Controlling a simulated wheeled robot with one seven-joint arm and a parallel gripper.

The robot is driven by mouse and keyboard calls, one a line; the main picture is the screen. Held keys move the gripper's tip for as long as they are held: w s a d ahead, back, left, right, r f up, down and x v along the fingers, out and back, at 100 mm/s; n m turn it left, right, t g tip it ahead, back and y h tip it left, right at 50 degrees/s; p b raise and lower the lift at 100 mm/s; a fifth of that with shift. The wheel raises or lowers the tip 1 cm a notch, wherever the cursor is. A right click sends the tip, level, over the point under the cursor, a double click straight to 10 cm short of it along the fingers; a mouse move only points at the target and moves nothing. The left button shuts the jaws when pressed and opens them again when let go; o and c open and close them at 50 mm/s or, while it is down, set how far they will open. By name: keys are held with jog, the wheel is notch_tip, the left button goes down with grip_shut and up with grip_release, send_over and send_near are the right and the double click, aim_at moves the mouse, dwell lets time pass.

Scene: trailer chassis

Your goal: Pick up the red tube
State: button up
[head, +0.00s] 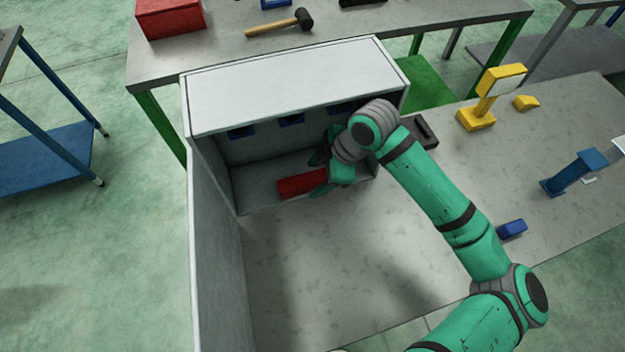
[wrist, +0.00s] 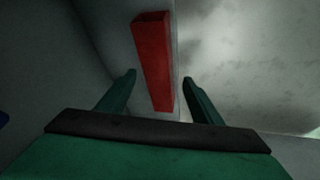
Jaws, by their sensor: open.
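The red tube (head: 302,183) is a red, square-edged bar lying on the floor of a grey open-fronted box (head: 290,88) in the head view. It also shows in the wrist view (wrist: 152,62), running away from the jaws. My gripper (head: 328,172) is inside the box at the tube's right end. In the wrist view my gripper's two green fingers (wrist: 158,85) are open, one on each side of the tube's near end. Whether the fingers touch the tube cannot be told. My wrist hides part of the box's right side.
The box's grey roof overhangs the tube, and a tall grey panel (head: 213,260) stands at the left. A yellow device (head: 478,118), a blue stand (head: 573,172) and a small blue block (head: 512,229) are on the table (head: 330,290) to the right. The table front is clear.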

jog(key=shift+a+f, duration=0.2)
jog(key=shift+f, duration=0.15)
jog(key=shift+c, duration=0.4)
grip_shut()
jog(key=shift+w+d+r, duration=0.1)
